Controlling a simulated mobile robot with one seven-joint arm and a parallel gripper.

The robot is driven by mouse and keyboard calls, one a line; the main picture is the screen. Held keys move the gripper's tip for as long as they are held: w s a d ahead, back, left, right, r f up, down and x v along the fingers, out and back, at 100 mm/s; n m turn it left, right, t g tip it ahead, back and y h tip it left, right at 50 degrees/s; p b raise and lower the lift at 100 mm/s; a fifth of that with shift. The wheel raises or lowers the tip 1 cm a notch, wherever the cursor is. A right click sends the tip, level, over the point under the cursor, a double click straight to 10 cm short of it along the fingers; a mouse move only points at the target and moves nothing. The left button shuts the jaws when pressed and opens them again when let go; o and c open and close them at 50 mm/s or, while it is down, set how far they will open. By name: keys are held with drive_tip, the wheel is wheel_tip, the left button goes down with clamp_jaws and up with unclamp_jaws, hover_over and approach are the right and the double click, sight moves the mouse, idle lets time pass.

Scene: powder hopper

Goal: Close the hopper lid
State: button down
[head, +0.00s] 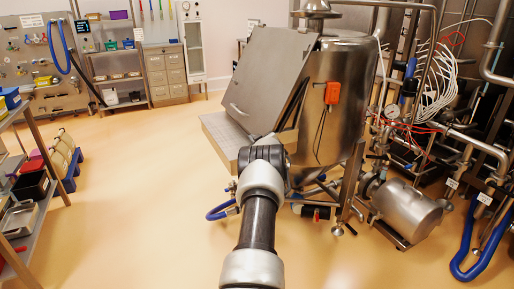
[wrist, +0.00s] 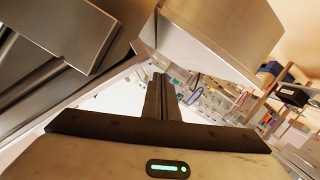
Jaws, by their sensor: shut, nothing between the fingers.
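The hopper lid (head: 268,78) is a flat grey steel panel on the front of the steel hopper (head: 338,112) in the head view. It slopes down to the left, with a curved handle (head: 237,110) near its lower edge. My gripper is by the lower right of the lid, its fingers hidden behind my wrist in that view. In the wrist view my gripper (wrist: 161,88) has its fingers together and empty. Steel panels show close around them, at upper right (wrist: 228,38) and upper left (wrist: 62,28). I cannot tell whether the fingers touch any panel.
A steel ledge (head: 222,140) juts out below the lid. Pipes and a steel motor (head: 408,210) crowd the right. A shelf rack (head: 38,190) stands at left. The floor between is clear.

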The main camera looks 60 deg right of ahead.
drive_tip(key=s+a+r+p, duration=0.2)
drive_tip(key=s+a, duration=0.4)
drive_tip(key=a, duration=0.2)
drive_tip(key=w+a+r+g, duration=0.2)
drive_tip(key=w+a+r, duration=0.5)
drive_tip(key=a+r, duration=0.35)
drive_tip(key=s+a+r+m+g+y, duration=0.1)
drive_tip(key=a+r, duration=0.2)
drive_tip(key=a, duration=0.6)
drive_tip(key=a+r+m+g+y, duration=0.1)
drive_tip(key=a+r+y, duration=0.15)
drive_tip(key=a, duration=0.65)
drive_tip(key=s+a+r+n+g+y, duration=0.1)
drive_tip(key=s+a+y, duration=0.1)
drive_tip(key=s+a, duration=0.85)
drive_tip(key=s+a+r+n+g+y, duration=0.15)
drive_tip(key=s+a, duration=0.45)
drive_tip(key=a, duration=0.9)
drive_tip(key=s+a+n+y, duration=0.2)
drive_tip(key=s+a, duration=0.6)
drive_tip(key=a, duration=0.4)
wheel_tip(320, 180, up, 24)
drive_tip(key=p, duration=2.4)
drive_tip(key=shift+s+a, duration=0.35)
drive_tip(key=shift+a, duration=0.1)
drive_tip(key=shift+d, duration=0.15)
